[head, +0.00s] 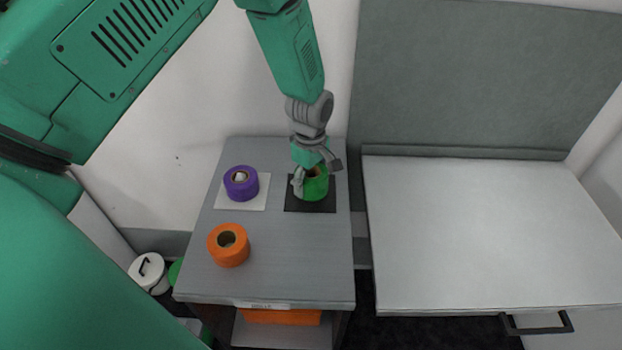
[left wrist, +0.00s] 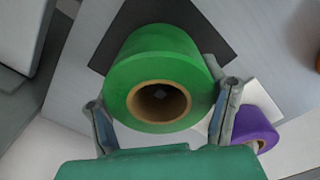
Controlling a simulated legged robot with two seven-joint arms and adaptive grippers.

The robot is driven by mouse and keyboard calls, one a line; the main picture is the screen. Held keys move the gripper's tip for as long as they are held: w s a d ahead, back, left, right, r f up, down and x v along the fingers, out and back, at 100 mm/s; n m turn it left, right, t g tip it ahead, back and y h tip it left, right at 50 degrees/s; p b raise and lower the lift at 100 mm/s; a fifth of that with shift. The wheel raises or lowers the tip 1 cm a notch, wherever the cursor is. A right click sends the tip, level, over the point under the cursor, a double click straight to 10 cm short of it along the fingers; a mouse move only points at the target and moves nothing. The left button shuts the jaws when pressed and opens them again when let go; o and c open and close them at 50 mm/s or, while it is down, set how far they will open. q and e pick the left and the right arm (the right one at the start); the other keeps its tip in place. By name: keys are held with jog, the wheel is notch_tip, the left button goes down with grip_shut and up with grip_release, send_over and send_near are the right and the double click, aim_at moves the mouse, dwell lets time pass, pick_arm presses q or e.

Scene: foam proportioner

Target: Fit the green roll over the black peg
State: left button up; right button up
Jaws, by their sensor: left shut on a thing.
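My left gripper (head: 316,180) is shut on the green roll (head: 316,190), one finger on each side of it. In the left wrist view the green roll (left wrist: 160,60) sits between the two fingers (left wrist: 162,95), its cardboard core facing the camera. The roll is over the black square base (head: 311,208), which also shows behind it in the left wrist view (left wrist: 215,45). The black peg itself is hidden by the roll; I cannot tell whether it is inside the core or whether the roll touches the base. My right gripper is not in view.
A purple roll (head: 240,184) sits around a white peg on a white square base (head: 261,194) to the left. An orange roll (head: 228,246) stands on the grey table (head: 290,270) nearer the front. A wall is behind; a light bench (head: 480,230) stands to the right.

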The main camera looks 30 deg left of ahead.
pick_arm(q)
jog(key=shift+f+b, duration=0.3)
jog(key=shift+f, duration=0.2)
dwell(0.4)
jog(key=o, duration=1.2)
jog(key=shift+o, duration=0.2)
notch_tip(320, 180, up, 8)
jog(key=p, duration=0.7)
jog(key=shift+r, duration=0.2)
jog(key=shift+r+p, duration=0.65)
jog(key=shift+r, duration=0.7)
